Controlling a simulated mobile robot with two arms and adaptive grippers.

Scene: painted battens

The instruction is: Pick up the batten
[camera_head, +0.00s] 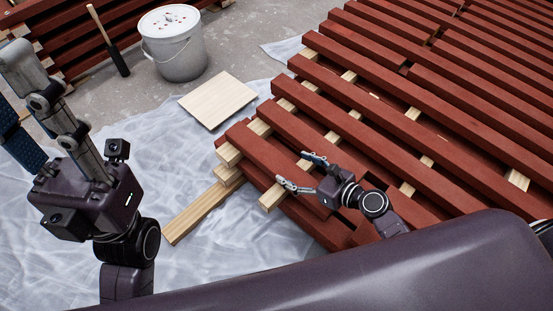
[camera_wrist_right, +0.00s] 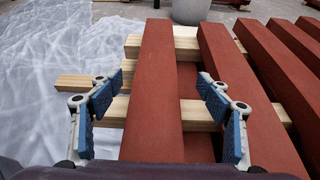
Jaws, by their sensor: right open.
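A red-painted batten (camera_head: 262,158) lies on bare wooden cross-pieces, near the left edge of the stack. In the right wrist view this batten (camera_wrist_right: 157,60) runs lengthwise between the two fingers. My right gripper (camera_head: 302,172) is open, with a finger toward either side of the batten; it also shows in the right wrist view (camera_wrist_right: 158,95). Its blue pads look apart from the wood, and I cannot tell how high they are above it. My left gripper (camera_head: 45,110) is at the far left, away from the stack, and its opening is unclear.
Several more red battens (camera_head: 400,100) lie in rows to the right. A bare timber (camera_head: 203,212) sticks out over the plastic sheet (camera_head: 235,240).

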